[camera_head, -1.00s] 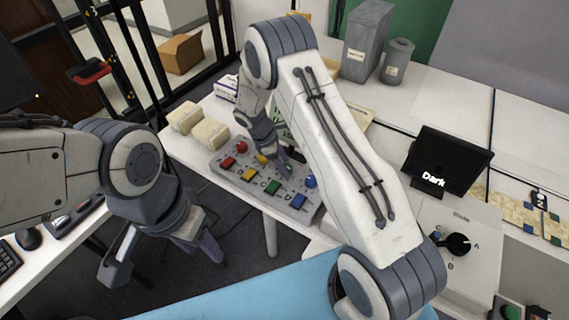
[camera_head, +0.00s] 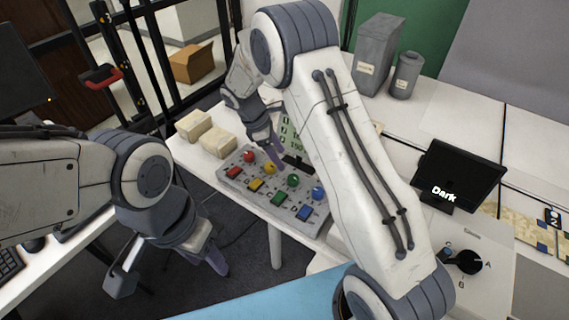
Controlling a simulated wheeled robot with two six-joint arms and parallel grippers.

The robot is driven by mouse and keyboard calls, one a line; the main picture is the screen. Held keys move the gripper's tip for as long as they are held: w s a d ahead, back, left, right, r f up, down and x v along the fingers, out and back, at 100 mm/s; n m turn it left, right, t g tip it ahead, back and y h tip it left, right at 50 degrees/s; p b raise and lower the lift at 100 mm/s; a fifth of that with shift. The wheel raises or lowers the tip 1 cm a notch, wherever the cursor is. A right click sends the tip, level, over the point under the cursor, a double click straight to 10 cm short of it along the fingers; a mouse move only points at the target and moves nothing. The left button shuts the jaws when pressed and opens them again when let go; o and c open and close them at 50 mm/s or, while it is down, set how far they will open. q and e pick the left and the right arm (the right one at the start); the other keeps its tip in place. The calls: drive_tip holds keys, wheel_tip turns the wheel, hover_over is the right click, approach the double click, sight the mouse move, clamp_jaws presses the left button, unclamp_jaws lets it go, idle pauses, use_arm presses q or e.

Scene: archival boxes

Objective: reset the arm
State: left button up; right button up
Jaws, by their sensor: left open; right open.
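My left gripper (camera_head: 170,274) hangs open and empty at the lower left, over the dark floor. My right arm crosses the middle of the view, and my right gripper (camera_head: 270,150) is at its far end, pointing down just behind the control panel (camera_head: 232,187). Its fingers are partly hidden and I see nothing held in it. The grey panel carries red, yellow, green and blue knobs and matching coloured buttons. The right fingertips appear close to the red and yellow knobs; I cannot tell whether they touch anything.
Two beige blocks (camera_head: 206,132) lie left of the panel. A black screen reading "Dark" (camera_head: 453,176) and a black dial (camera_head: 466,262) are at the right. Grey containers (camera_head: 376,55) stand at the back. A blue surface (camera_head: 270,300) lies in front. A cardboard box (camera_head: 191,63) is far left.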

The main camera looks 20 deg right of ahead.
drive_tip(key=shift+a+r, duration=0.1)
drive_tip(key=shift+r, duration=0.2)
drive_tip(key=s+a+r+m+t+y, duration=0.1)
drive_tip(key=s+a+r+m+y, duration=0.15)
drive_tip(key=s+a+r, duration=0.85)
drive_tip(key=s+r+m+y, duration=0.1)
drive_tip(key=s+m, duration=0.4)
drive_tip(key=s, duration=1.5)
drive_tip(key=shift+r+y, duration=0.3)
drive_tip(key=shift+y, duration=0.55)
